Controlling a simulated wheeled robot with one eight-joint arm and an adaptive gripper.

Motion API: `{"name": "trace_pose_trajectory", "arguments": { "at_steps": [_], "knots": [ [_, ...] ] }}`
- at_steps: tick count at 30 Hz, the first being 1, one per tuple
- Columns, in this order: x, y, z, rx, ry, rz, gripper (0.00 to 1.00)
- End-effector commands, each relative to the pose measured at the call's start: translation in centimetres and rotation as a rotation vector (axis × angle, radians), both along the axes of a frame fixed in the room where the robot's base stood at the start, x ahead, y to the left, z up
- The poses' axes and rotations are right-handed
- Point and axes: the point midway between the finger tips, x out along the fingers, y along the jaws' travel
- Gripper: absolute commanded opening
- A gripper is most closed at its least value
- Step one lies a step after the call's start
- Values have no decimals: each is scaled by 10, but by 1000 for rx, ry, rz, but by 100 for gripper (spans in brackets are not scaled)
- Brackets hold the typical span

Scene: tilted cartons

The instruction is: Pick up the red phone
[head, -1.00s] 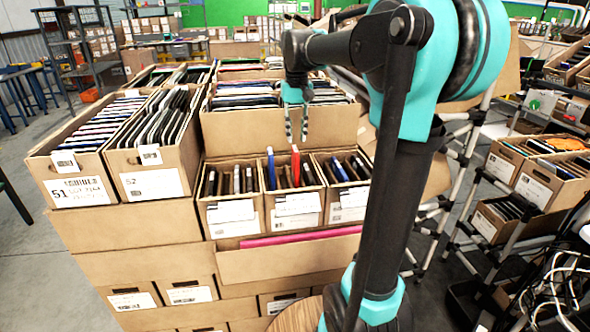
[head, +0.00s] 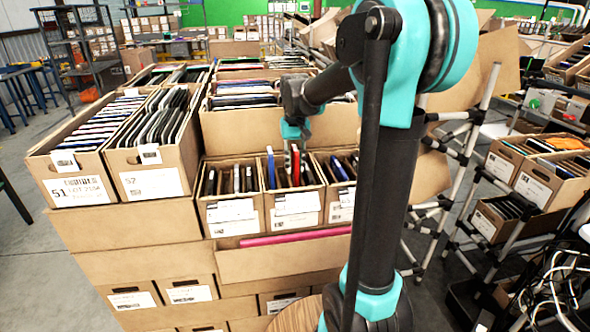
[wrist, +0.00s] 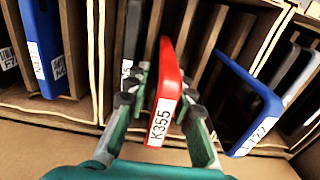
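The red phone (wrist: 167,85) stands upright and slightly tilted in a slot of the middle small carton, with a white label reading K355 on its near edge. In the head view, the red phone (head: 295,172) shows just below my gripper (head: 295,150). In the wrist view, my gripper (wrist: 164,92) has one finger on each side of the phone's upper part. The fingers look spread, with a narrow gap at the left; contact on the right is hard to tell. The phone's lower part is hidden in the carton.
A blue phone (wrist: 245,95) stands close on the right of the red one, and another blue phone (wrist: 42,45) is at the left. Cardboard dividers separate the slots. A larger carton wall (head: 225,130) rises behind. Full cartons (head: 150,185) stand at the left.

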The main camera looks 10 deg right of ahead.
Motion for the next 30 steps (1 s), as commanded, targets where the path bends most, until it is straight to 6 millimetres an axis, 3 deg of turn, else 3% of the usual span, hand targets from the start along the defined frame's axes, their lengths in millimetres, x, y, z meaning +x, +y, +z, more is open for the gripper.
{"name": "trace_pose_trajectory", "arguments": {
  "at_steps": [5,11,23,30],
  "knots": [
    [0,0,0,0,0,0,22],
    [0,0,0,0,0,0,0],
    [0,0,2,0,0,0,0],
    [0,0,19,0,0,0,0]
  ]
}}
